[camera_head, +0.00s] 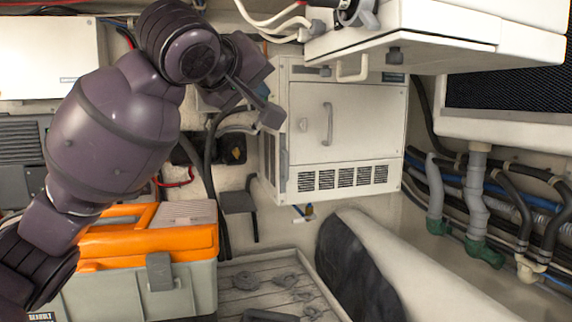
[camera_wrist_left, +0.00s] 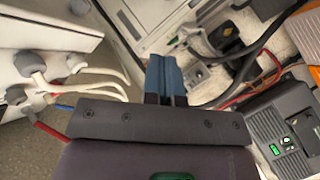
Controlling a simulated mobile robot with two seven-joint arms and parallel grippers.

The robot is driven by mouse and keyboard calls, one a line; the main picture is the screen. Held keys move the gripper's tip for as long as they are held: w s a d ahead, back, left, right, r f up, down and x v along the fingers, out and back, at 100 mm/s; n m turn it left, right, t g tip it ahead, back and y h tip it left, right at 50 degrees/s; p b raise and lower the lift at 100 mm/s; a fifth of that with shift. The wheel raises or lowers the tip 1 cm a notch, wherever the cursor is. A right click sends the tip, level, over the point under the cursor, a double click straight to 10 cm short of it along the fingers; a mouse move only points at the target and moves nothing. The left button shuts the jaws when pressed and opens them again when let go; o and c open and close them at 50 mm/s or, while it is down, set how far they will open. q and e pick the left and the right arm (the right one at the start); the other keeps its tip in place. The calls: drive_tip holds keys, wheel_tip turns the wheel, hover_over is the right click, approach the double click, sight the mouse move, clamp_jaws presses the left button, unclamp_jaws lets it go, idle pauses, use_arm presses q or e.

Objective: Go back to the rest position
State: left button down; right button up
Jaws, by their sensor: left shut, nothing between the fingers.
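My left arm comes in from the left in the head view and bends over at the top. My left gripper (camera_head: 268,112) is raised in front of the left side of a white cabinet. In the left wrist view its two blue-tipped fingers (camera_wrist_left: 166,72) lie together, shut, with nothing between them. I cannot tell how close the fingertips are to the cabinet. My right gripper is in neither view.
An orange and grey toolbox (camera_head: 150,245) stands below my left arm. The white cabinet (camera_head: 345,120) has a handle and vents. A white overhead unit (camera_head: 430,40) juts out at upper right. Grey hoses (camera_head: 475,190) run along the right wall. A tray (camera_head: 275,285) holds loose metal parts.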

use_arm(q)
drive_tip(key=s+a+f+m+g+y, duration=0.1)
drive_tip(key=a+f, duration=0.3)
drive_tip(key=f, duration=0.9)
drive_tip(key=s+a+f+g+y, duration=0.1)
drive_tip(key=s+a+f+g, duration=0.15)
drive_tip(key=f, duration=1.05)
drive_tip(key=s+a+f+m+g+y, duration=0.1)
drive_tip(key=a+f, duration=0.3)
drive_tip(key=f, duration=0.9)
drive_tip(key=s+a+f+g+y, duration=0.1)
drive_tip(key=s+a+f, duration=0.2)
drive_tip(key=s+f, duration=0.35)
drive_tip(key=s+a+f+g+y, duration=0.1)
drive_tip(key=s+a+f, duration=0.3)
drive_tip(key=s+f, duration=0.3)
drive_tip(key=s+a+f+m+g+y, duration=0.1)
drive_tip(key=s+a+f+g, duration=0.2)
drive_tip(key=s, duration=0.5)
drive_tip(key=s+a+f+m+g+y, duration=0.1)
drive_tip(key=s+a+f, duration=0.2)
drive_tip(key=s+f, duration=0.35)
drive_tip(key=w+f+t, duration=0.6)
drive_tip(key=f+t, duration=0.2)
drive_tip(key=shift+d+f+h, duration=0.25)
drive_tip(key=shift+f+h, duration=0.05)
drive_tip(key=shift+f, duration=0.05)
drive_tip(key=shift+w, duration=0.1)
